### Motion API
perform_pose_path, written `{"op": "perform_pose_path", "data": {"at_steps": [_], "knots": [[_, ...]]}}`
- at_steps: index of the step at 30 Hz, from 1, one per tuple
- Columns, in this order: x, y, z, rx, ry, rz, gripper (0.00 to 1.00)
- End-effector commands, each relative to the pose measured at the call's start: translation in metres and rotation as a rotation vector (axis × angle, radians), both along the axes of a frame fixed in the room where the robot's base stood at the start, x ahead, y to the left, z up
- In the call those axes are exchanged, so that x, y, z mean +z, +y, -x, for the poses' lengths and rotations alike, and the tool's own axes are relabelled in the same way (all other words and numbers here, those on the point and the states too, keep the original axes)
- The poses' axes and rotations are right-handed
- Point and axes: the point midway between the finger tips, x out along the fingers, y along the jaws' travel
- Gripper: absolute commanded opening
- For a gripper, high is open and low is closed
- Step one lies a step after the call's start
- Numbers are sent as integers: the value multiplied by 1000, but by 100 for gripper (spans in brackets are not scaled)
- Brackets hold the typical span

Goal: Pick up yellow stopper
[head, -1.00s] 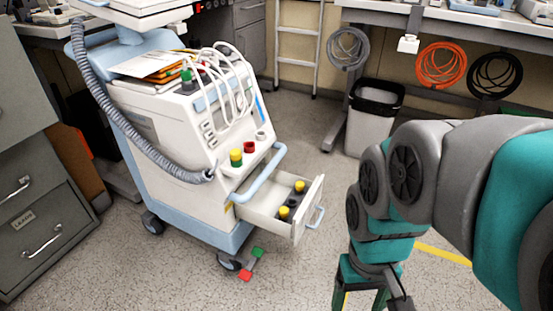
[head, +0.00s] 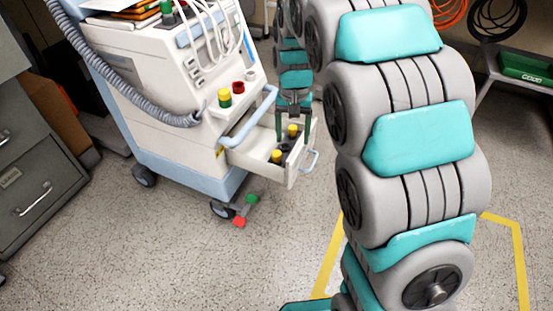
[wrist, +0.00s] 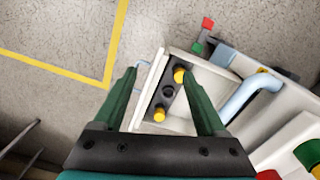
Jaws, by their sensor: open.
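Two yellow stoppers sit in a dark holder in the open drawer (head: 250,156). The nearer yellow stopper (head: 276,156) also shows in the wrist view (wrist: 159,114). The farther yellow stopper (head: 292,131) shows there too (wrist: 179,75). Between them is a dark, empty-looking socket (wrist: 168,92). A third yellow stopper (head: 224,93) tops a green piece on the cart ledge. My gripper (head: 291,137) is open and empty, pointing down over the drawer. In the wrist view its green fingers (wrist: 160,72) stand on either side of the stoppers, with no contact visible.
The white cart (head: 165,95) carries a light blue handle (head: 250,120) beside the drawer and a grey hose (head: 105,92). A red piece (head: 238,88) sits on the ledge. Red and green pedals (head: 246,208) are near the floor. Open floor lies in front.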

Motion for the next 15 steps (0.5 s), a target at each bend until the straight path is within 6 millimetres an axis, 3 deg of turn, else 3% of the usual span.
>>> {"op": "perform_pose_path", "data": {"at_steps": [1,6,15], "knots": [[-13,6,-16,-3,-5,-2,74],[-34,20,-50,-17,-22,-8,74],[-55,28,-64,-24,-25,-12,74]]}}
